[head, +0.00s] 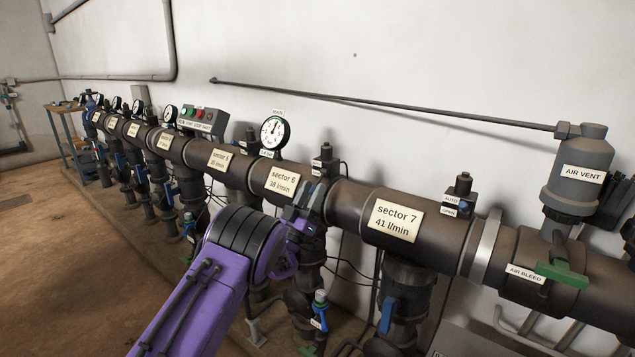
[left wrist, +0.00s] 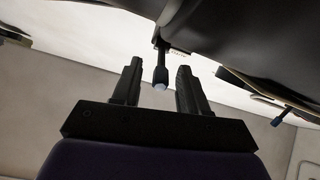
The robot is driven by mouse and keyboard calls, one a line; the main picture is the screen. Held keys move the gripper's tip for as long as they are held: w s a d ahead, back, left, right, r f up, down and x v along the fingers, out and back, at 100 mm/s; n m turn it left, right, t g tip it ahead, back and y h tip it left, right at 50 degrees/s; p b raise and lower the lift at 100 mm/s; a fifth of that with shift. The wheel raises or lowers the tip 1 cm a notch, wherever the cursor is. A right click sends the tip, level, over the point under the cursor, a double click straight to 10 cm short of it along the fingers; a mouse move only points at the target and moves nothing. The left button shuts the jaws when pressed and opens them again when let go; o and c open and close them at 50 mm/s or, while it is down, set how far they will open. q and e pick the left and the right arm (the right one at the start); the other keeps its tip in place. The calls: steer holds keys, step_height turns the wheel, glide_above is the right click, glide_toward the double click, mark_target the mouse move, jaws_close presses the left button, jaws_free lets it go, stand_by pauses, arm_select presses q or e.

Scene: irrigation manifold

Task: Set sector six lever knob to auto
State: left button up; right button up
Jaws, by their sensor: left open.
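The sector 6 label (head: 283,183) is on the dark manifold pipe, reading 38 l/min. Just right of it, a small black fitting (head: 325,158) with an AUTO label stands at the back of the pipe. My left gripper (head: 308,205) is at the front of the pipe, just below and right of the sector 6 label. In the left wrist view my left gripper (left wrist: 159,66) is open, and a dark lever with a pale bluish tip (left wrist: 160,76) shows between its fingers. I cannot tell whether they touch it, nor read the small label beside it. My right gripper is not in view.
To the right are the sector 7 label (head: 396,220), its AUTO/OPEN fitting (head: 462,187), the green air bleed handle (head: 561,273) and the air vent (head: 580,172). A round gauge (head: 272,132) stands behind the pipe. Blue valve handles hang below. The floor at left is clear.

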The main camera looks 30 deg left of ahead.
mark_target(317, 183)
arm_select(q)
steer(key=shift+x, duration=1.6)
steer(key=shift+f, duration=0.1)
steer(key=shift+c, duration=0.2)
